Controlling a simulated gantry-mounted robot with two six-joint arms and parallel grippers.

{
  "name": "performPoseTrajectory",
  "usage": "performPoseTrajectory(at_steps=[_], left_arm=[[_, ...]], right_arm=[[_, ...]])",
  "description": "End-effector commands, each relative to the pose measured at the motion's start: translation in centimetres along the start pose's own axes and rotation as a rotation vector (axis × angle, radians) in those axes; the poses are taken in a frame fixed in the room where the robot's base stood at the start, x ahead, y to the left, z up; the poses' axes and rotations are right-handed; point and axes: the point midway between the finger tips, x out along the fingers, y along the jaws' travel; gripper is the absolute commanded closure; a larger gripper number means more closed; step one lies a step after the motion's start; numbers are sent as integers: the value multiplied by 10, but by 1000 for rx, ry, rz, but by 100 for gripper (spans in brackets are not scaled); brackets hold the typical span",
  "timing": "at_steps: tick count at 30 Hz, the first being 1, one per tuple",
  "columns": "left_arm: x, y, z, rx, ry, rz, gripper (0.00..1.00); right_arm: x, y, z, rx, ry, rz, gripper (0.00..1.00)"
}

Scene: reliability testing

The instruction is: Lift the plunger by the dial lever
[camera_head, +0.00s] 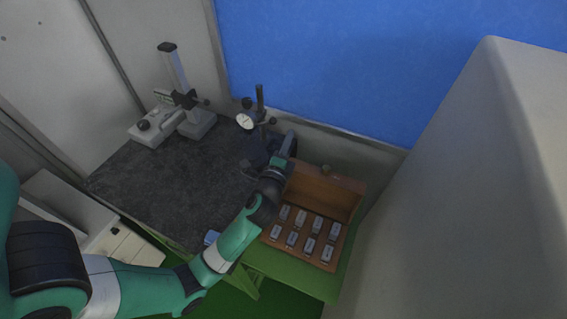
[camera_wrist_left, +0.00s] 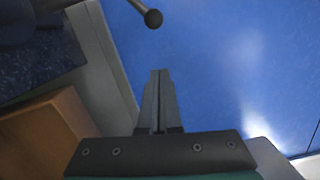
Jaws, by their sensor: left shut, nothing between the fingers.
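The dial gauge, with a round white face (camera_head: 245,121), is on a dark stand (camera_head: 260,103) at the back right of the dark stone plate (camera_head: 160,185). A dark lever with a ball end (camera_wrist_left: 153,18) shows at the top of the left wrist view, ahead of the fingertips and apart from them. I cannot tell for sure that it is the dial lever. The plunger cannot be made out. My left gripper (camera_head: 291,138) is just right of and below the gauge; its fingers are shut and empty, also in the left wrist view (camera_wrist_left: 159,72). My right gripper is not in view.
An open wooden box (camera_head: 340,205) with several small metal blocks stands right of the plate, below my left wrist. Another measuring stand (camera_head: 175,75) is at the back left. A blue panel (camera_head: 400,50) closes the back; a large pale block (camera_head: 470,190) fills the right.

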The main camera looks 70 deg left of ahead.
Motion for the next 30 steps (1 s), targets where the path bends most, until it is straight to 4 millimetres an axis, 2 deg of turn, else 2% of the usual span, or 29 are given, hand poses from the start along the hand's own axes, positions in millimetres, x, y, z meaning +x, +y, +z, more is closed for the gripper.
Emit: performPoseTrajectory(at_steps=[1, 6, 12, 26, 29, 30], left_arm=[[-17, 2, 0, 2, 4, 3, 100], [-60, 3, -1, 3, 6, 3, 100], [-87, 1, 0, 3, 3, 3, 100], [-90, -1, 1, 2, 2, 3, 100], [-88, -20, -3, -12, 10, -14, 100], [-85, -36, -7, -29, 14, -33, 100]], right_arm=[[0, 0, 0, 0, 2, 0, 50], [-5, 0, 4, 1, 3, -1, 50], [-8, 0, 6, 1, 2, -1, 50], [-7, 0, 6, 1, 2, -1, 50], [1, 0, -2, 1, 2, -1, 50], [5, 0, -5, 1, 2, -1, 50]])
